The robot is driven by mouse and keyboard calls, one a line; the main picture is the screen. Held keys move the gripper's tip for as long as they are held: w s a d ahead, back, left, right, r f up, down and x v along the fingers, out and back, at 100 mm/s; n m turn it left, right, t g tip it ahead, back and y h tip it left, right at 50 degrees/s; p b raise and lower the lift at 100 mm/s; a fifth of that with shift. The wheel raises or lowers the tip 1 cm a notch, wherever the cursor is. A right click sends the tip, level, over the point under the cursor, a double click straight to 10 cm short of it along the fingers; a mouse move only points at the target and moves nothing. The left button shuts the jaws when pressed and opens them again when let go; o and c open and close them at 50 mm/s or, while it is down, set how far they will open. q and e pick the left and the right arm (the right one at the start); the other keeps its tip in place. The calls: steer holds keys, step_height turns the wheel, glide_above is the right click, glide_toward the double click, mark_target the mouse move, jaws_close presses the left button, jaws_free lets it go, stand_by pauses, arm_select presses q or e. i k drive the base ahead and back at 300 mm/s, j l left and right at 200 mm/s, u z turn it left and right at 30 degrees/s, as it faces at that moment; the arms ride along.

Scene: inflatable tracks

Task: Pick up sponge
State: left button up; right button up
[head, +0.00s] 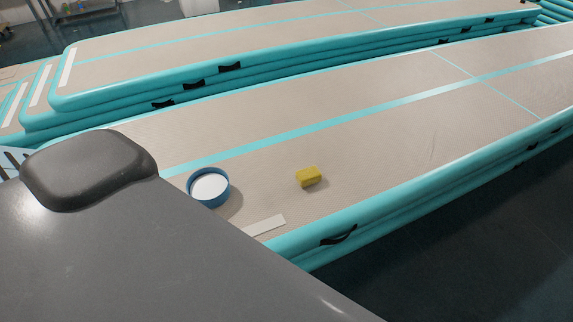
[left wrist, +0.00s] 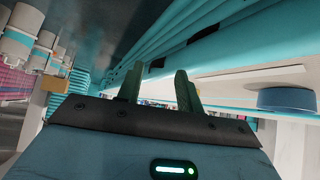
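A small yellow sponge (head: 309,176) lies on the beige top of the near inflatable track (head: 400,130), right of a round blue container with a white inside (head: 209,187). My left gripper (left wrist: 160,88) shows only in the left wrist view. Its two dark fingers stand apart with nothing held between them. A blue round container (left wrist: 287,100) shows at the right of that view, well off the fingers. A tan block (left wrist: 55,84) is at its left; I cannot tell what it is. My right gripper is in neither view.
A white strip (head: 265,226) lies near the track's turquoise edge, which has a black handle (head: 339,235). Stacked tracks (head: 200,50) lie behind. Dark floor (head: 480,240) is at the lower right. My own grey body covers the lower left of the head view.

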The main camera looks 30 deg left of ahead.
mark_target(310, 175)
steer(key=i+l+u, duration=0.1)
steer(key=i+u, duration=0.3)
steer(key=i+l+u, duration=0.2)
steer(key=u, duration=0.2)
